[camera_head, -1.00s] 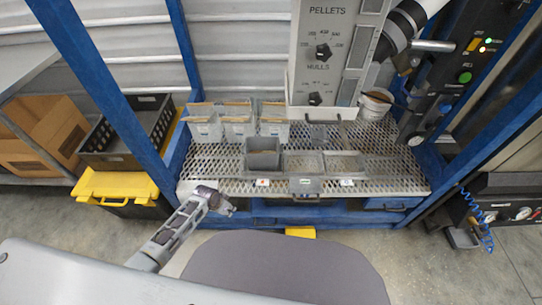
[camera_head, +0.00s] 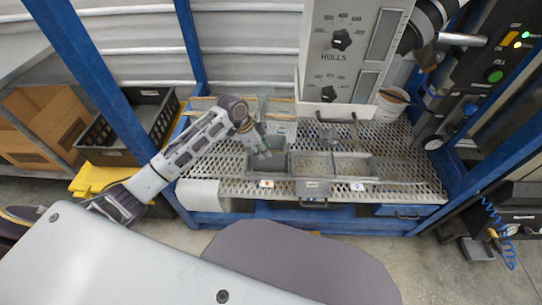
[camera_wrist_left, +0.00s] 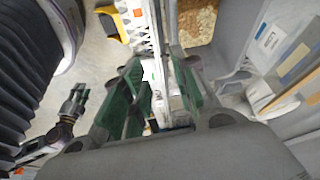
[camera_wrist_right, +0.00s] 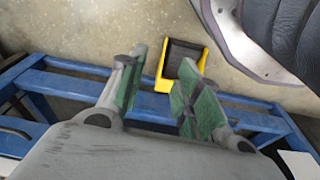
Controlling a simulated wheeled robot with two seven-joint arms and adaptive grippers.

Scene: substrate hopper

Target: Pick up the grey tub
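The grey tub (camera_head: 272,160) stands upright on the mesh bench at the left end of the row of tray sections. My left gripper (camera_head: 262,149) is at the tub's near-left rim and overlaps it in the head view. In the left wrist view my left gripper (camera_wrist_left: 160,70) has its green-padded fingers apart, with grey walls (camera_wrist_left: 238,35) and brown granules just right of them. I cannot tell whether a finger touches the tub or reaches inside it. My right gripper (camera_wrist_right: 160,60) is open and empty above the floor and blue frame; the head view does not show it.
White bins (camera_head: 283,108) with cardboard stand behind the tub, partly hidden by my left arm. Two shallow tray sections (camera_head: 352,168) lie right of it. The hopper panel (camera_head: 345,60) overhangs the back. A white bucket (camera_head: 390,105) stands back right. Blue posts flank the bench.

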